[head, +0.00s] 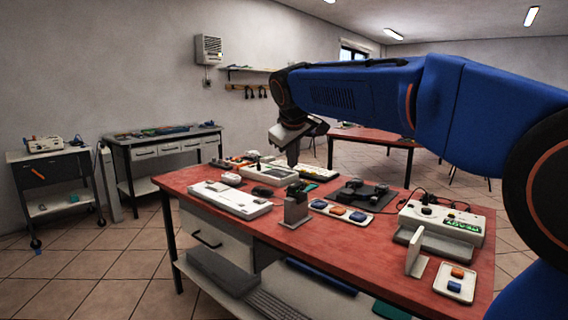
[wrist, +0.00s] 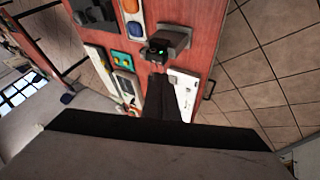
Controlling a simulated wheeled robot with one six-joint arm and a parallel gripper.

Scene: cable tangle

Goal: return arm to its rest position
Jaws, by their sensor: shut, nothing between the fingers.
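My blue arm reaches in from the right in the head view, high over the red-topped table (head: 330,238). My gripper (head: 293,160) hangs at its end, pointing down, above the far part of the table. It is shut and holds nothing. In the wrist view the shut dark fingers (wrist: 166,98) point toward the table top, near a grey block-like fixture (wrist: 172,40) with a small green light. No cable is in my gripper.
On the table are a white keyboard-like unit (head: 232,199), a grey upright fixture (head: 296,208), a dark plate (head: 354,193), a tray of coloured buttons (head: 341,212) and a device with a green display (head: 442,222). A grey bench (head: 163,141) and a cart (head: 52,172) stand left. Floor between is clear.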

